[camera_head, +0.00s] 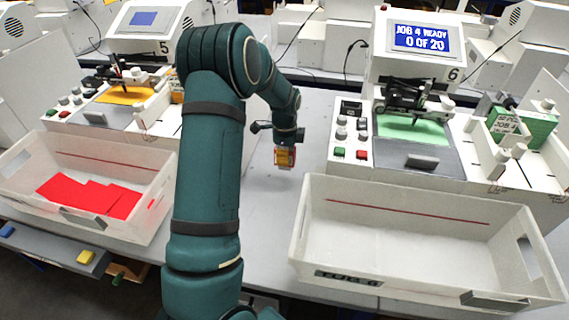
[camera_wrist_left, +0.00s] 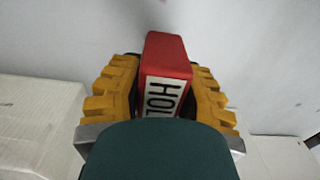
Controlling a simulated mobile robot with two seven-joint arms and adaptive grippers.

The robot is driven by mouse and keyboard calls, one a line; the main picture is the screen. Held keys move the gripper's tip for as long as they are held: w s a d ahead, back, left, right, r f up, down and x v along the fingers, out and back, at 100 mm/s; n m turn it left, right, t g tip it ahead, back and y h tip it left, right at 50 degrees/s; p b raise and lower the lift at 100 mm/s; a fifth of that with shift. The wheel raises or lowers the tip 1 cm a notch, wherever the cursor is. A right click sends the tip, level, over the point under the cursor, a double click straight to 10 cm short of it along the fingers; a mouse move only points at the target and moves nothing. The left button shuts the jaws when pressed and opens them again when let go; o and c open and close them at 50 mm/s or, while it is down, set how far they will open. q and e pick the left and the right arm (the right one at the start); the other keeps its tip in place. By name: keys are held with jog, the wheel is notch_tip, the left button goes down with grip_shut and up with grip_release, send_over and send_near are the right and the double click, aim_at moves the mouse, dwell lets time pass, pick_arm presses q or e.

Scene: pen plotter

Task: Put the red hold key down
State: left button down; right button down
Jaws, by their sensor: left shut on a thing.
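The red hold key (camera_wrist_left: 166,56) is a red block with a white label reading "HOL", the rest of it hidden. In the left wrist view it stands between the two yellow ridged fingers of my left gripper (camera_wrist_left: 161,84), which is shut on it. In the head view my left gripper (camera_head: 285,149) points down over the grey table strip between the two plotter stations, with the key (camera_head: 285,160) at its tip. I cannot tell whether the key touches the table. My right gripper is not in view.
The empty white tub 6 (camera_head: 340,277) stands right of the gripper, below plotter 6 (camera_head: 385,170), whose screen reads "JOB 4 READY 0 OF 20". A left tub (camera_head: 150,165) holds red sheets, below plotter 5 (camera_head: 120,125). The table strip (camera_head: 262,215) around the gripper looks clear.

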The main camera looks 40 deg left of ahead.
pick_arm(q)
jog(key=shift+f, duration=1.55)
jog(key=shift+b, duration=0.3)
jog(key=shift+f, duration=0.2)
jog(key=c, duration=0.7)
grip_release()
jog(key=shift+c, duration=0.2)
jog(key=shift+r, duration=0.25)
notch_tip(320, 180, up, 12)
jog(key=p, duration=0.2)
jog(key=shift+p, duration=0.35)
jog(key=shift+s+f, duration=0.1)
jog(key=shift+f, duration=0.05)
